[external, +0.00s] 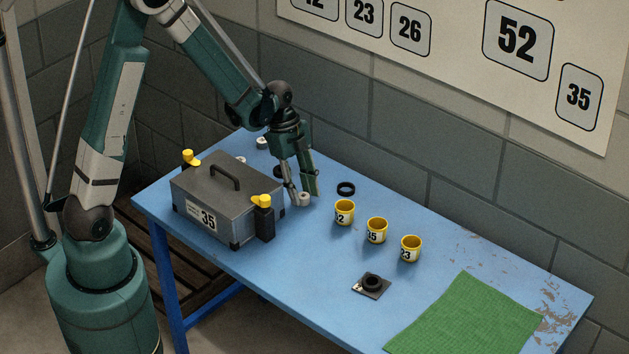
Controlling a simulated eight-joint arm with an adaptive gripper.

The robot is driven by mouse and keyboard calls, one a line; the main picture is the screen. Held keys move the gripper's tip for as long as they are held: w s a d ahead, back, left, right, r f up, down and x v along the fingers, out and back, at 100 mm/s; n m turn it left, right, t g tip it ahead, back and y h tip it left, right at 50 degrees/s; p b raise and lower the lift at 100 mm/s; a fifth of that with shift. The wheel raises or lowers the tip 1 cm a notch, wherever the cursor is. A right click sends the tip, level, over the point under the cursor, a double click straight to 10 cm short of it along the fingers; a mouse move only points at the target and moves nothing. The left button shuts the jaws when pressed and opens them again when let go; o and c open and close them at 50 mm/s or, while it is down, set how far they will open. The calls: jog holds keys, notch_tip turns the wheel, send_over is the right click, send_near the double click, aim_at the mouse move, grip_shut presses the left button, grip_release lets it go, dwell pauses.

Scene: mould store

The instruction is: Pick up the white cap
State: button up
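A small off-white cap (304,198) with a dark centre is low over or on the blue table, to the right of the grey box. My gripper (304,194) points down at it, with one finger on each side. The fingers are apart with the cap between them, but I cannot tell whether they touch it. Another small whitish round piece (262,142) stands at the table's back left edge. A further pale piece (240,160) shows partly behind the box.
The grey box (212,186) with a handle and yellow-topped clamps stands close left of my gripper. A black ring (346,188) and three yellow cups (376,230) are to the right. A dark plate with a ring (371,285) and a green mat (465,320) lie nearer the front.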

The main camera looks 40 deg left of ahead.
aim_at(302, 194)
jog(key=c, duration=0.4)
jog(key=shift+r, duration=0.15)
jog(key=shift+r+p, duration=0.95)
jog(key=shift+r, duration=3.9)
jog(key=w+d, duration=0.4)
jog(key=d, duration=0.2)
jog(key=w+d+p, duration=0.1)
jog(key=w+d, duration=0.3)
jog(key=d, duration=0.2)
jog(key=w+d, duration=0.4)
jog(key=d, duration=0.2)
jog(key=shift+r, duration=0.15)
